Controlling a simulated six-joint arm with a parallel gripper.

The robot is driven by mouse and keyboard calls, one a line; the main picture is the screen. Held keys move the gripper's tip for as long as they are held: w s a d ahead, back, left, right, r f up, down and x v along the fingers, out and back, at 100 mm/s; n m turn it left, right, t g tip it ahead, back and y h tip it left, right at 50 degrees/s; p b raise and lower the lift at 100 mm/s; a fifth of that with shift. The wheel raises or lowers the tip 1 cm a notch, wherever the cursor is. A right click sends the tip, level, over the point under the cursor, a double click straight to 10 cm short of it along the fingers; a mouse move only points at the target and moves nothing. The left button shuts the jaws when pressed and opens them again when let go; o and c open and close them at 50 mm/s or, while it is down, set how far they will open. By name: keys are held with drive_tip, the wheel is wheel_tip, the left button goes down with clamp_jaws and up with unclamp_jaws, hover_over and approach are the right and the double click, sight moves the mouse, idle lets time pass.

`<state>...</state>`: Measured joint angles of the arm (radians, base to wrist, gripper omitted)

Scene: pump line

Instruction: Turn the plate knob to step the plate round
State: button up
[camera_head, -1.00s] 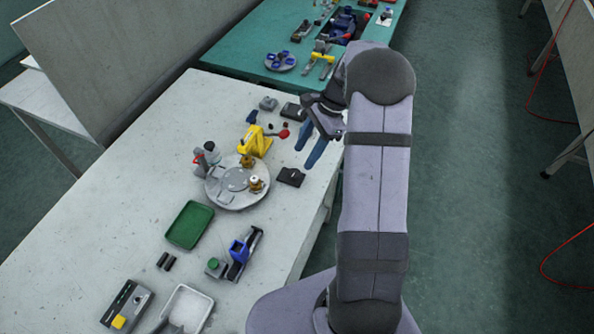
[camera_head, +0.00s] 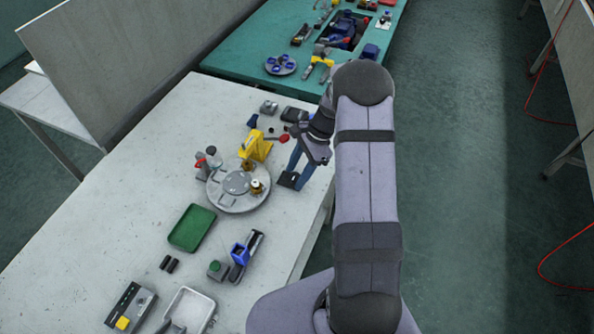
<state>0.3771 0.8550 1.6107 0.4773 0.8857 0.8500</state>
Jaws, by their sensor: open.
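The round grey plate (camera_head: 232,203) lies on the near table, with a lighter raised disc (camera_head: 237,182) at its middle. A small brass piece with a pale top (camera_head: 257,187) stands at its right side. Another brass piece (camera_head: 248,165) is at its far edge, under the yellow press (camera_head: 257,146). I cannot tell which part is the plate knob. My gripper (camera_head: 296,178) has blue fingers, open and empty, pointing down to the right of the plate. It is apart from the plate and hangs over the black pad (camera_head: 285,181), partly hiding it.
A red-ended lever (camera_head: 283,138) sticks out from the press close to my gripper. A grey and red fixture (camera_head: 208,161) stands at the plate's left. A green tray (camera_head: 192,228) and a blue-and-grey device (camera_head: 240,256) are nearer. The table's left part is clear.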

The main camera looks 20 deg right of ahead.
drive_tip(key=shift+c, duration=0.4)
drive_tip(key=c, duration=1)
drive_tip(key=shift+n, duration=0.3)
drive_tip(key=n, duration=0.1)
drive_tip(key=n+g, duration=0.1)
drive_tip(key=n, duration=0.1)
drive_tip(key=shift+w+g, duration=0.2)
drive_tip(key=shift+g, duration=0.1)
drive_tip(key=n, duration=0.2)
drive_tip(key=n+g+h+b, duration=0.1)
drive_tip(key=n, duration=0.2)
drive_tip(key=shift+w+a, duration=0.15)
drive_tip(key=n, duration=0.2)
drive_tip(key=n+g+h, duration=0.1)
drive_tip(key=n, duration=0.1)
drive_tip(key=shift+w+a+n+h, duration=0.1)
drive_tip(key=shift+n+h, duration=0.2)
drive_tip(key=shift+a+n+g+h+b, duration=0.15)
drive_tip(key=shift+n+h, duration=0.3)
drive_tip(key=shift+n, duration=0.7)
drive_tip(key=shift+n+g+h+b, duration=0.25)
drive_tip(key=shift+n+h, duration=0.2)
drive_tip(key=shift+n, duration=0.7)
